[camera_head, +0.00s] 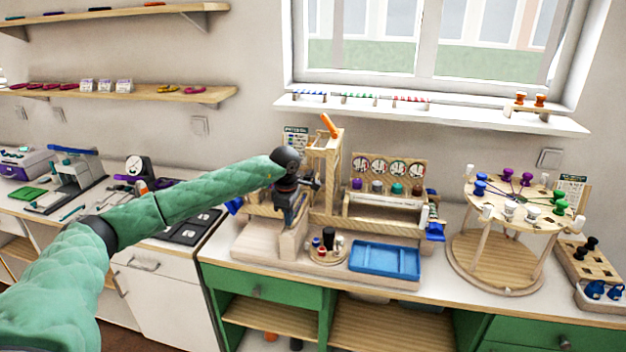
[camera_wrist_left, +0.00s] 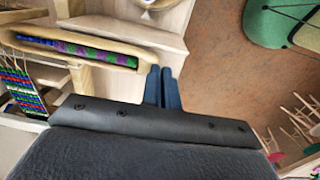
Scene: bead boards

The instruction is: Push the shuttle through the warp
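A pale wooden shuttle with a purple and green wound core (camera_wrist_left: 80,50) lies at the upper left in the left wrist view. Colored warp threads (camera_wrist_left: 22,88) show at the left edge of that view, on a wooden loom. My left gripper (camera_wrist_left: 163,72) has its two dark blue fingers side by side with nothing seen between them, to the right of the shuttle. I cannot tell whether they touch it. My right gripper is not in view.
A blue tray (camera_head: 385,262) and a round holder with spools (camera_head: 328,248) stand close right of the loom. A wooden post (camera_head: 326,165) rises behind the gripper. A round peg stand (camera_head: 500,225) is further right.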

